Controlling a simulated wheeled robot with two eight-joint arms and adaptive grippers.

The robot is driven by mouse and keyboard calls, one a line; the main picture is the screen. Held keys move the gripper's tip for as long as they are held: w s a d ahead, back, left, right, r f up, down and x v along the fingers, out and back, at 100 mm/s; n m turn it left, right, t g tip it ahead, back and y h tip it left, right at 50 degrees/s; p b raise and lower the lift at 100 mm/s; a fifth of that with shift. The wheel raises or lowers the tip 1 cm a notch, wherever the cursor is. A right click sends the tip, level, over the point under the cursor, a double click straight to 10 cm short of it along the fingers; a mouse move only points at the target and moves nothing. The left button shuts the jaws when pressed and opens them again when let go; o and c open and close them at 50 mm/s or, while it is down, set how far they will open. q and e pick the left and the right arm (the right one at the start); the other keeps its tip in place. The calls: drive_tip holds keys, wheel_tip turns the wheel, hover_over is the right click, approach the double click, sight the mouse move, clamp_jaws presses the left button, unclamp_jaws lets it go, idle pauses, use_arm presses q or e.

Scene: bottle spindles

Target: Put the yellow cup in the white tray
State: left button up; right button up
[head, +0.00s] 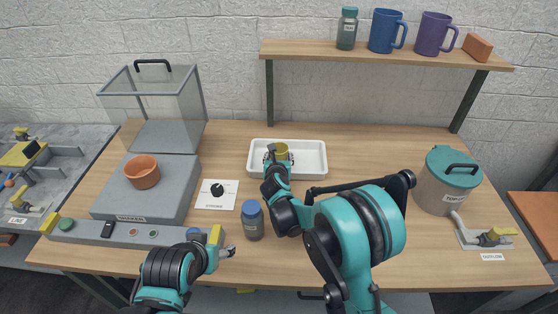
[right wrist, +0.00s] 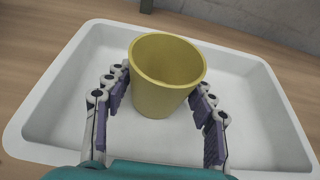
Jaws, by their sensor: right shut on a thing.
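The yellow cup (head: 281,148) is at the white tray (head: 312,160), over its left half in the head view. My right gripper (head: 277,157) is shut on the cup. In the right wrist view the yellow cup (right wrist: 165,80) is upright between the two fingers of my right gripper (right wrist: 160,100), with the white tray (right wrist: 262,120) around and beneath it. I cannot tell whether the cup's base touches the tray floor. My left gripper (head: 222,250) is near the table's front edge, away from the cup; its fingers are too small to judge.
A blue-capped bottle (head: 252,220) stands in front of the tray. An orange bowl (head: 142,171) sits on a grey unit (head: 165,200) at left, by a clear box (head: 155,100). A lidded canister (head: 447,180) stands at right.

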use_arm(q)
drive_tip(key=shift+f, duration=0.15)
use_arm(e)
drive_tip(key=shift+f, duration=0.15)
drive_tip(key=o, duration=1.2)
drive_tip(key=shift+c, duration=0.2)
